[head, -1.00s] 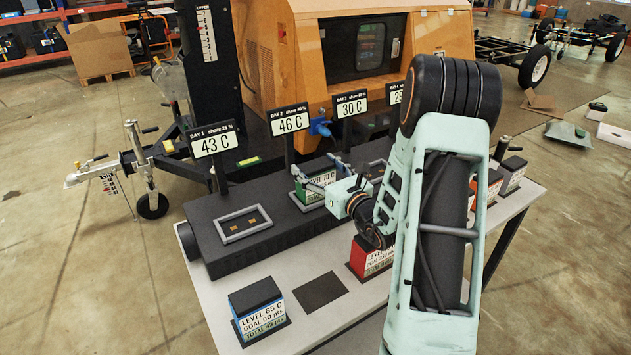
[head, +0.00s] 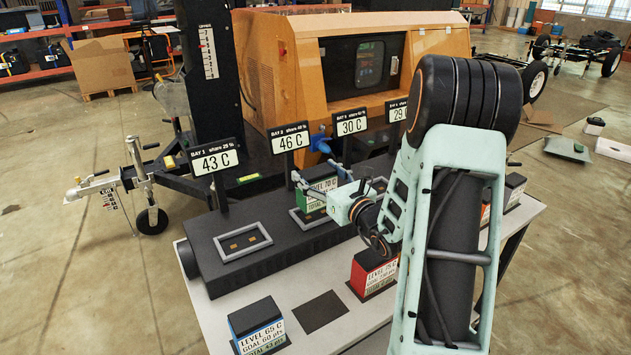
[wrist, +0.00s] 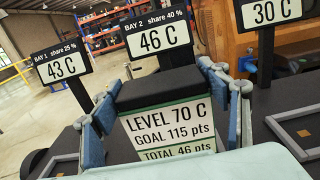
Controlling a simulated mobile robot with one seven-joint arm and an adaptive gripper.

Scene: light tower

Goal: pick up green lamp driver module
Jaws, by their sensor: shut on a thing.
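The green lamp driver module (head: 311,204) has a black top and a white label reading LEVEL 70 C, GOAL 115 pts. My gripper (head: 317,178) is shut on it, with one finger on each side. In the wrist view the module (wrist: 168,122) stands upright between the blue-grey finger pads of my gripper (wrist: 166,105). In the head view it appears raised a little above the framed bay 2 slot (head: 306,222), under the 46 C sign (head: 290,138). The module hides part of that slot.
Bay 1's framed slot (head: 243,242) is empty on the black housing (head: 222,277). A blue module (head: 257,326) and a red module (head: 372,274) stand on the grey table (head: 205,318), with an empty dark pad (head: 320,312) between them. Bay signs rise behind the housing.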

